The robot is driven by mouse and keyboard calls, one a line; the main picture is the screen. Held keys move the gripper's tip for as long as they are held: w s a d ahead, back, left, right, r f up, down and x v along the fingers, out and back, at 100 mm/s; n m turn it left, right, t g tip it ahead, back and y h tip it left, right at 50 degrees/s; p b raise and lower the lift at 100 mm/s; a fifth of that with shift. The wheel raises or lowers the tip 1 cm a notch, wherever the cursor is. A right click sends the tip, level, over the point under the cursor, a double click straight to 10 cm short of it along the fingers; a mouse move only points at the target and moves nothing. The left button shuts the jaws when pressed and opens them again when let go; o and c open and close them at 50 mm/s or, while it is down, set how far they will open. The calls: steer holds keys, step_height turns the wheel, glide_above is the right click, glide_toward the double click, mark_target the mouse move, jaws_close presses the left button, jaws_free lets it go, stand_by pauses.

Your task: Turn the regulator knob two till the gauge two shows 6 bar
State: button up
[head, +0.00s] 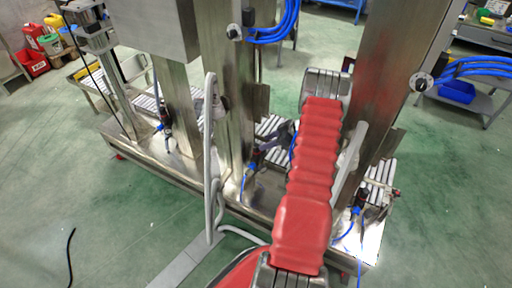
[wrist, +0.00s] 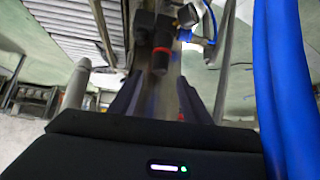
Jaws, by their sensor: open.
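A regulator with a dark knob (wrist: 160,60) and a red ring shows at the top middle of the wrist view. A small round gauge (wrist: 187,14) sits at its upper right; its reading is too small to tell. My gripper (wrist: 160,80) is open, with one dark finger on each side of the knob's near end. I cannot tell whether the fingertips reach around the knob or stop short, and no contact shows. In the head view my gripper (head: 276,144) is a dark shape beside the middle column, close to a small regulator (head: 252,167) with a blue hose.
Blue hoses (wrist: 285,90) run along the right of the wrist view. Steel columns (head: 228,90) rise from the conveyor frame (head: 180,165). Another regulator (head: 360,195) is at the right, one (head: 165,122) at the left. Green floor (head: 100,215) is open at the left.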

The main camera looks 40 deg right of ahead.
mark_target(257, 145)
steer(key=shift+x, duration=3.75)
